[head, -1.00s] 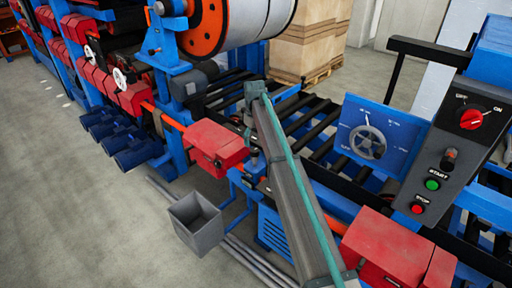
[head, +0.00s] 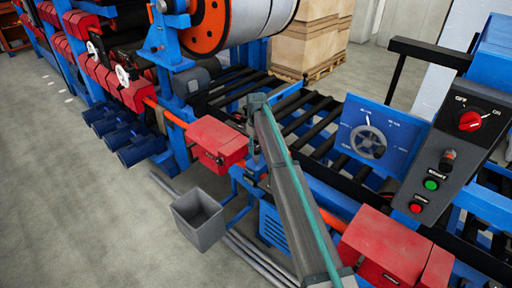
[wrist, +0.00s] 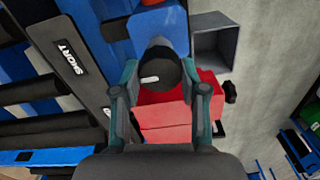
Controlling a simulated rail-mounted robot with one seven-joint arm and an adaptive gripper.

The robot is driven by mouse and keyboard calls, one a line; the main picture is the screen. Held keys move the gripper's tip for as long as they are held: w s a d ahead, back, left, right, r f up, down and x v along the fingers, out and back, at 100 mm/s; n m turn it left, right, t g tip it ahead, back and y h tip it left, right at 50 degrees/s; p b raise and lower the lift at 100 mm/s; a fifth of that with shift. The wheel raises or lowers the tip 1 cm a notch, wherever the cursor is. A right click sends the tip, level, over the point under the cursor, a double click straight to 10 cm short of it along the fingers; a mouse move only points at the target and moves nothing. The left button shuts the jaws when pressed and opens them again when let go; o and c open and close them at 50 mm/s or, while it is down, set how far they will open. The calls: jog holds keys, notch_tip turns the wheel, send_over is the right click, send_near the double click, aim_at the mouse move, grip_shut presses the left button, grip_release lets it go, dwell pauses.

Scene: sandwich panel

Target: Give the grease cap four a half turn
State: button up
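In the wrist view a dark round cap (wrist: 165,86) with a small white mark on its face lies between the two fingers of my gripper (wrist: 159,76). The fingers are spread, one on each side of the cap, with what looks like a narrow gap at each side; contact is not clear. I cannot read a number on the cap. In the head view my gripper (head: 256,166) hangs below the end of the arm, just right of a red box on the machine. There the cap is hidden or too small to make out.
The red box (head: 217,143) is close left of my gripper, with an open grey bin (head: 198,222) below. A blue panel with a dial (head: 368,142) and a control box with knob and buttons (head: 455,150) stand right. Black rollers (head: 300,105) lie behind.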

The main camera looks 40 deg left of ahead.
jog(key=c, duration=0.3)
